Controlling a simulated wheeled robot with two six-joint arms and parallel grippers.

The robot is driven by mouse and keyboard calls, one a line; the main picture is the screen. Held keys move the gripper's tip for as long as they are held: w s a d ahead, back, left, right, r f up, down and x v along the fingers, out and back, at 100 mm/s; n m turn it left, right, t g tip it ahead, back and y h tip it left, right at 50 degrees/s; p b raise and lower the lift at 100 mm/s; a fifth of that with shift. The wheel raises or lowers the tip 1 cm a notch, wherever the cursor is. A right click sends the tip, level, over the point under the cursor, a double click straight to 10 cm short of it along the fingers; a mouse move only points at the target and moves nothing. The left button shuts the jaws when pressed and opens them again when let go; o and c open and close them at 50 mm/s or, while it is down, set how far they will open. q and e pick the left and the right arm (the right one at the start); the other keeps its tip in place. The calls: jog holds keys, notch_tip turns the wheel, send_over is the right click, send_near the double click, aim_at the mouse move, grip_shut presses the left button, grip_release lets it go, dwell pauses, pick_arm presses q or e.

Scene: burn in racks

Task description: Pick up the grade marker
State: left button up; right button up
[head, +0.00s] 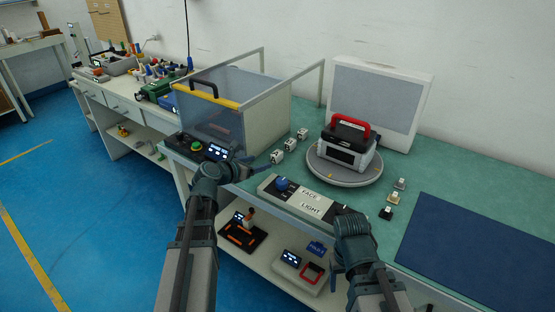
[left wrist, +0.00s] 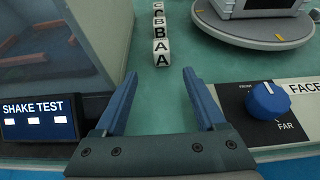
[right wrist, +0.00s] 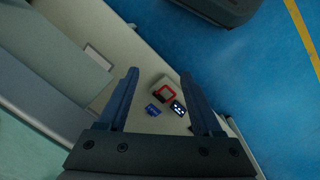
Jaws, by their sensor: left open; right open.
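White lettered cubes, which look like the grade markers, stand in a short row on the green bench, with the nearest cube (head: 276,157) closest to my left gripper (head: 236,167). In the left wrist view the nearest cube (left wrist: 161,59) shows a black A, with B and C letters behind it. My left gripper (left wrist: 159,73) is open and empty, and this cube lies just beyond its fingertips, roughly centred between them. My right gripper (head: 340,256) is open and empty at the bench's front edge. In the right wrist view its fingers (right wrist: 160,72) point down past the lower shelf.
A clear-walled shake test box (head: 215,118) stands left of the cubes. A control panel (head: 300,198) with a blue knob lies along the front edge. A round turntable (head: 345,175) carries a red-handled device (head: 350,145). Small blocks (head: 398,184) and a dark blue mat (head: 480,240) lie right.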

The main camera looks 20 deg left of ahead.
aim_at(273, 157)
pick_arm(q)
jog(key=b+x, duration=0.1)
jog(key=x, duration=0.4)
jog(key=shift+a+f, duration=0.1)
jog(key=shift+d+b+x, duration=0.2)
jog(key=shift+b+x, duration=0.95)
jog(key=shift+x, duration=1.9)
jog(key=shift+r, duration=0.3)
grip_shut()
